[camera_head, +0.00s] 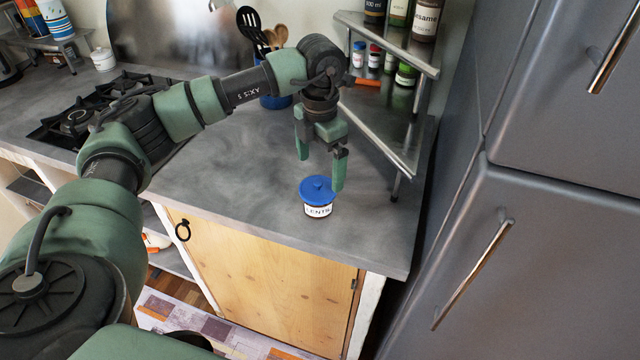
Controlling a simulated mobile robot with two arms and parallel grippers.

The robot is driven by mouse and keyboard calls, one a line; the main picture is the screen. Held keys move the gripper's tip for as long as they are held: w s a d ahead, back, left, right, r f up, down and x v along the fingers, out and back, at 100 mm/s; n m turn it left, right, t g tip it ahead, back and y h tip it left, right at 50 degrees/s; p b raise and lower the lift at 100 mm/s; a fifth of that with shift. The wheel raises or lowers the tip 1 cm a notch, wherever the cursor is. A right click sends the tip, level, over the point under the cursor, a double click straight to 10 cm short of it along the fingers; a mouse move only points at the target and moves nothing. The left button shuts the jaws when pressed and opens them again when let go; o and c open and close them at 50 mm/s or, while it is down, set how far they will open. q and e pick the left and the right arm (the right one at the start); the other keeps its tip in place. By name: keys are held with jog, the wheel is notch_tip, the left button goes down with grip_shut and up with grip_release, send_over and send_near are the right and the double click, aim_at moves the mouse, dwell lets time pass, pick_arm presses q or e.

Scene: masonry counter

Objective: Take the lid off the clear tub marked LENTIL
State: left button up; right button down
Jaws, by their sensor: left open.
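The clear tub (318,210) with a white label reading LENTIL stands upright near the front edge of the grey counter. Its blue lid (317,189) with a small knob sits on top. My left gripper (320,174) is open and empty, pointing down above the lid and slightly behind it. One finger is at the upper left of the lid and the other at its right. I cannot tell whether the right finger touches the lid. My right gripper is not in view.
A metal corner shelf (375,130) with jars and bottles stands right behind the tub. A blue utensil holder (275,100) is further back. A gas hob (75,115) lies left. The fridge (540,220) borders the right. The counter left of the tub is clear.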

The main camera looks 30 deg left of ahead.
aim_at(320, 181)
pick_arm(q)
notch_tip(320, 181, down, 2)
jog(key=shift+w+a+f+p, duration=0.1)
jog(key=shift+a+f+p, duration=0.1)
jog(key=shift+p, duration=0.55)
notch_tip(320, 181, down, 3)
jog(key=shift+w+d+r, duration=0.15)
jog(key=shift+r, duration=0.05)
jog(key=c, duration=1.2)
jog(key=shift+c, duration=0.2)
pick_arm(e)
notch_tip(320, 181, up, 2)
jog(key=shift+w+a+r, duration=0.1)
pick_arm(q)
jog(key=shift+r, duration=0.1)
